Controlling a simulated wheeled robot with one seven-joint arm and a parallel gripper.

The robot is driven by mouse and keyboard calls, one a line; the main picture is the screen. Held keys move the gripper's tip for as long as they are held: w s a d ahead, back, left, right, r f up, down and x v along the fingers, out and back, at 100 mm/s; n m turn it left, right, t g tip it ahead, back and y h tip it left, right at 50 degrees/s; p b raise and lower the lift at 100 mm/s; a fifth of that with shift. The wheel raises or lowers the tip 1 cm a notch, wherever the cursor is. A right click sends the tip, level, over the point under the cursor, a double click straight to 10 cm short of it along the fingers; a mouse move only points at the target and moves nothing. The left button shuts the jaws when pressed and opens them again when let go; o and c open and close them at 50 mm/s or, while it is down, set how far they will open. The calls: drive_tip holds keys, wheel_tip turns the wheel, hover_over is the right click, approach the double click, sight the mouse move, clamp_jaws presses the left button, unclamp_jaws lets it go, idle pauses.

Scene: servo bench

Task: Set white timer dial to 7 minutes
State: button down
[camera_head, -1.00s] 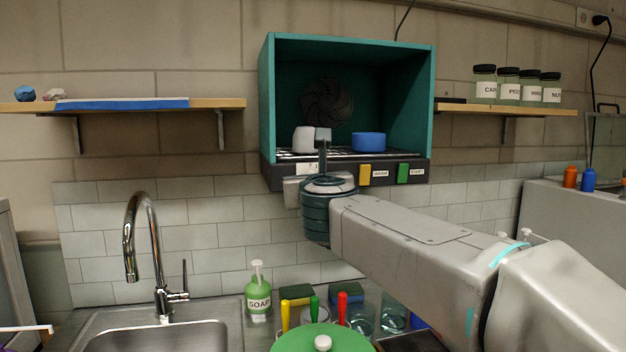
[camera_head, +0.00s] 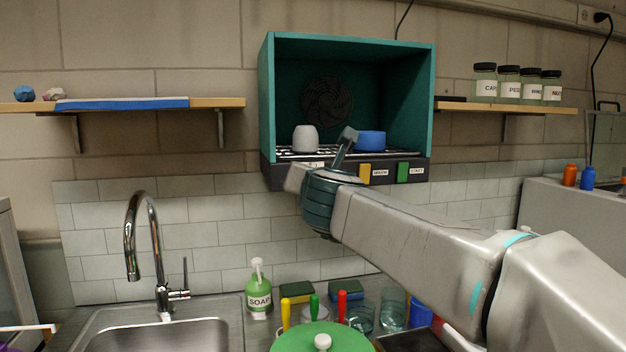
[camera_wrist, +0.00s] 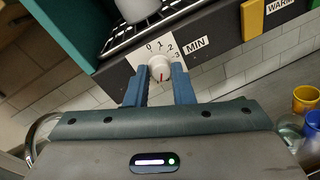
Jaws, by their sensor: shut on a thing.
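The white timer dial (camera_wrist: 158,63) is on the oven's front panel, on a white scale plate (camera_wrist: 149,49) marked 0, 1, 2, 3 and MIN. Its red mark points down in the wrist view, away from the visible numbers; the rest of the scale is hidden. My gripper (camera_wrist: 159,75) is shut on the dial, one blue finger on each side. In the head view my gripper's wrist hides the dial, at the left part of the panel below the teal oven (camera_head: 266,100).
A yellow WARM button (camera_head: 365,173) and a green START button (camera_head: 403,172) are right of the dial. A pale cup (camera_head: 305,139) and a blue bowl (camera_head: 370,141) stand on the oven rack. A soap bottle (camera_head: 258,292) and a faucet (camera_head: 150,240) are below.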

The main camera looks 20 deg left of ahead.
drive_tip(key=shift+f, duration=0.1)
drive_tip(key=c, duration=1.3)
unclamp_jaws()
drive_tip(key=shift+o, duration=0.2)
drive_tip(key=shift+s, duration=0.1)
drive_tip(key=p+v, duration=0.1)
drive_tip(key=v, duration=1.2)
drive_tip(key=shift+s+d, duration=0.15)
drive_tip(key=shift+s, duration=0.1)
